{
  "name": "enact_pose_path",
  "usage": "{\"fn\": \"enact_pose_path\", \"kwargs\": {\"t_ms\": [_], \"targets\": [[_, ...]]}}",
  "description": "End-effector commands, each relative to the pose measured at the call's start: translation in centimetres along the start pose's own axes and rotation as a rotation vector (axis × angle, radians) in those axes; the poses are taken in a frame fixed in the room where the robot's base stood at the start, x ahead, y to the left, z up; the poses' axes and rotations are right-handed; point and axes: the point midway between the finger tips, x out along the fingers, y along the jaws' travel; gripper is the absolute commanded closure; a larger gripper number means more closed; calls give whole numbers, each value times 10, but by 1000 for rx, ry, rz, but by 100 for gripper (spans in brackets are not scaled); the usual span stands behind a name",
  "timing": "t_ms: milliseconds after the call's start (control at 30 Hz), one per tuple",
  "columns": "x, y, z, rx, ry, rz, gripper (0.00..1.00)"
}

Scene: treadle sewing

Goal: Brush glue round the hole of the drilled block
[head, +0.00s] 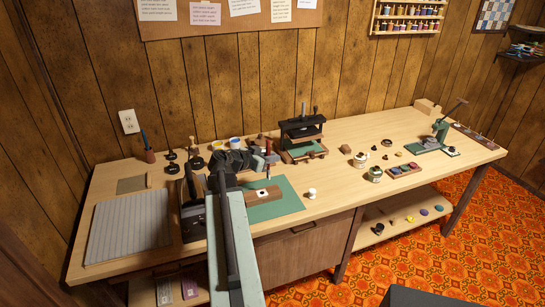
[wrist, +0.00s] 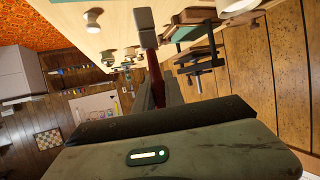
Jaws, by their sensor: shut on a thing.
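The drilled block (head: 249,198), brown wood, lies on the green mat (head: 287,205) in the head view. A pale patch with a dark spot, seemingly the hole, shows on its top. My gripper (head: 269,158) is above the block, shut on a slim red-brown handled brush (head: 268,173). The brush points down, its lower end close over the block's top; I cannot tell if it touches.
A small white pot (head: 312,193) stands just right of the mat. A dark press (head: 302,130) stands behind. A grey ribbed board (head: 128,228) lies at the left. Small jars and a tray (head: 404,169) stand to the right. Bare tabletop lies right of the white pot.

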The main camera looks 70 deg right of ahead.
Motion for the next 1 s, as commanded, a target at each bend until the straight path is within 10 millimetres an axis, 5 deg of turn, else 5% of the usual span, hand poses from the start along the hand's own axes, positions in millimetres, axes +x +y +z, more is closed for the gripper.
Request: {"fn": "enact_pose_path", "kwargs": {"t_ms": [400,1000], "targets": [[17,0,43,1,0,1,100],[18,1,42,1,0,3,100]]}}
